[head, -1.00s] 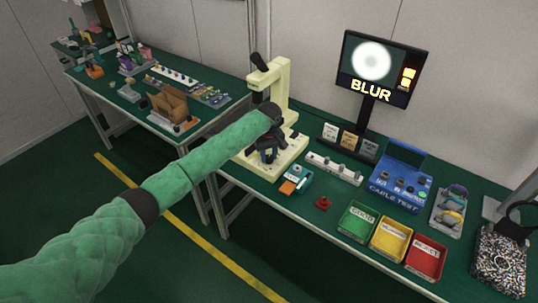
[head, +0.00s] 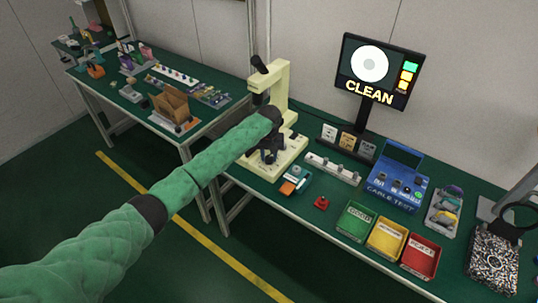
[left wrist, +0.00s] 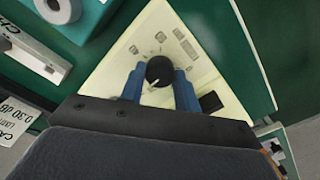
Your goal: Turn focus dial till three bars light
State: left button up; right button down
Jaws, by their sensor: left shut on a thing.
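The cream microscope (head: 283,88) stands on the green bench, and its base (left wrist: 160,30) fills the middle of the left wrist view. My left gripper (head: 267,152) is at the microscope's side, partly hidden by my forearm in the head view. In the left wrist view its two blue fingers (left wrist: 159,80) are shut on the black round focus dial (left wrist: 159,68), which has a pale pointer mark. My right gripper is not in view.
A small teal tray (head: 296,182) and a white strip with knobs (head: 332,168) sit close right of the microscope. A blue cable tester (head: 396,188) and green (head: 356,221), yellow (head: 386,238) and red (head: 421,257) bins are further right.

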aim_at(269, 157)
pick_arm(q)
jog(key=o, duration=1)
jog(key=shift+c, duration=0.2)
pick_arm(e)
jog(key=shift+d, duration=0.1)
pick_arm(q)
jog(key=shift+r, duration=0.1)
jog(key=shift+r, duration=0.25)
notch_tip(269, 157, up, 5)
jog(key=shift+r+b, duration=0.2)
jog(key=shift+b, duration=1.05)
jog(key=shift+r, duration=0.9)
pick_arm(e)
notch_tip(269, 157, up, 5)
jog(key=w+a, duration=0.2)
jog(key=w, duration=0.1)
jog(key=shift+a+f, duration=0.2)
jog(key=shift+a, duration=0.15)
